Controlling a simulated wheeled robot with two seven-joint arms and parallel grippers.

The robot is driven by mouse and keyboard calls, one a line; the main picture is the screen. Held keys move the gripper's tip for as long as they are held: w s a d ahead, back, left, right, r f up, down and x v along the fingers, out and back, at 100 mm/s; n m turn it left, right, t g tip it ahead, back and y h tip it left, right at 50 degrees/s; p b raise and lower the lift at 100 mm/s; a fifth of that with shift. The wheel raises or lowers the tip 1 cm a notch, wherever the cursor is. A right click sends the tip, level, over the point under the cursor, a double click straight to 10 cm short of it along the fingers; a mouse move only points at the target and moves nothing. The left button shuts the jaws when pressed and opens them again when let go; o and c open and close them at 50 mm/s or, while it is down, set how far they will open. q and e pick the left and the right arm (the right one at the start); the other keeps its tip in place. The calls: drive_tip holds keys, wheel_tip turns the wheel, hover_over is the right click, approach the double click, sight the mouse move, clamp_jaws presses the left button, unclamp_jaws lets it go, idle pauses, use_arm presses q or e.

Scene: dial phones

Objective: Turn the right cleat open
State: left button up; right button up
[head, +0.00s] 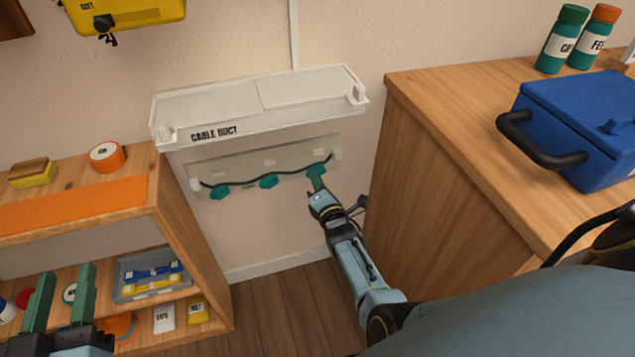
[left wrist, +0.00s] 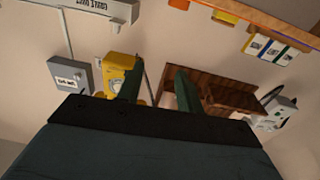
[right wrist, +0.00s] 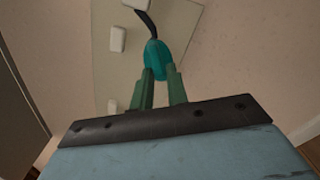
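A grey panel (head: 240,161) on the wall carries three teal cleats with a dark cable running along them. The left cleat (head: 220,192) and the middle cleat (head: 268,181) are in clear sight. The right cleat (right wrist: 155,52) shows in the right wrist view at my fingertips, with the dark cable (right wrist: 148,24) beyond it. My right gripper (head: 317,178) hides part of that cleat in the head view. In the right wrist view my right gripper's fingers (right wrist: 160,75) are close together on both sides of the cleat's near end. My left gripper (head: 66,272) is open and empty.
A white cable duct (head: 250,125) juts out just above the panel. A wooden cabinet (head: 440,190) with a blue box (head: 575,125) stands right of my right arm. A wooden shelf (head: 185,240) stands left, behind my left gripper.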

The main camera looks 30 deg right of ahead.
drive_tip(key=o, duration=0.3)
drive_tip(key=shift+s, duration=0.1)
